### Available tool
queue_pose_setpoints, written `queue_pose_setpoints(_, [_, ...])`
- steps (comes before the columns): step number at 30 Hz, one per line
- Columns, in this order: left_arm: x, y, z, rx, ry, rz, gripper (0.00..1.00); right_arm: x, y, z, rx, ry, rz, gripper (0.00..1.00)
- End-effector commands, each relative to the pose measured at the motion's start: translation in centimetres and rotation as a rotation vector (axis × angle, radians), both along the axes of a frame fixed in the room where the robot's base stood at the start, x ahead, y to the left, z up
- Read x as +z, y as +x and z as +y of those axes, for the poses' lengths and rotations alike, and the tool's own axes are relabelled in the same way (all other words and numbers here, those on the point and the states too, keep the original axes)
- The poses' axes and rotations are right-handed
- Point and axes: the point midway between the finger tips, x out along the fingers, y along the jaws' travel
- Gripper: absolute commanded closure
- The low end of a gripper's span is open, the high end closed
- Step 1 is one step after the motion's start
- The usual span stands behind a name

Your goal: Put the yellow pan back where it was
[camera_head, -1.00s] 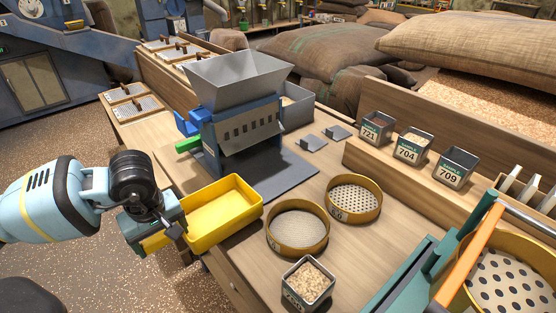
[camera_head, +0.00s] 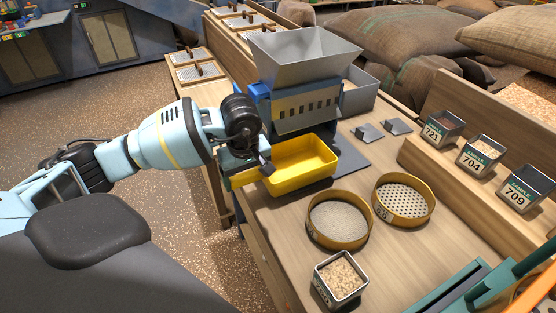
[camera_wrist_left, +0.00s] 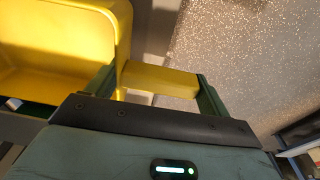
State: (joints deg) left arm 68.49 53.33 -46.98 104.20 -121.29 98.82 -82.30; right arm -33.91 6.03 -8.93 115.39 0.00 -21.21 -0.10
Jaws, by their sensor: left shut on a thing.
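The yellow pan (camera_head: 303,163) is an empty rectangular tray in front of the grey hopper machine (camera_head: 305,85), close to the dark plate (camera_head: 350,155) under it. My left gripper (camera_head: 262,166) is shut on the pan's handle at its left end. The left wrist view shows the yellow handle (camera_wrist_left: 160,80) between the fingers and part of the pan (camera_wrist_left: 60,45). I cannot tell whether the pan touches the surface below.
Two round sieves (camera_head: 339,220) (camera_head: 403,200) and a metal box of grain (camera_head: 341,278) stand to the right and front of the pan. Sample boxes (camera_head: 481,155) stand on a wooden ledge at right. Small grey plates (camera_head: 368,132) lie beside the machine.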

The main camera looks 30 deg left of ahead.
Motion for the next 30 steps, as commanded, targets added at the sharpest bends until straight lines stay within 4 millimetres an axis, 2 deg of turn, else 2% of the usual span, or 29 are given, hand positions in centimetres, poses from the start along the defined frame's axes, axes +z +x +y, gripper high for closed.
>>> queue_pose_setpoints(3, [0.2,2.4,-0.8,0.001,-0.002,-0.002,0.73,0.3,0.2,0.0,0.000,-0.001,-0.005,1.00])
queue_pose_setpoints(9, [0.1,5.2,-1.4,0.001,-0.001,-0.001,0.73,0.3,0.2,0.0,0.000,-0.001,-0.005,1.00])
queue_pose_setpoints(20, [0.0,6.3,-1.6,0.000,0.000,-0.001,0.73,0.3,0.2,-0.1,0.001,-0.001,-0.004,1.00])
queue_pose_setpoints(29, [0.0,9.4,-2.6,0.000,-0.002,-0.001,0.73,0.3,0.1,-0.1,0.001,-0.001,-0.003,1.00])
queue_pose_setpoints(30, [-0.5,9.4,-2.5,0.001,0.000,0.002,0.73,0.4,0.2,-0.1,0.001,-0.002,-0.005,1.00])
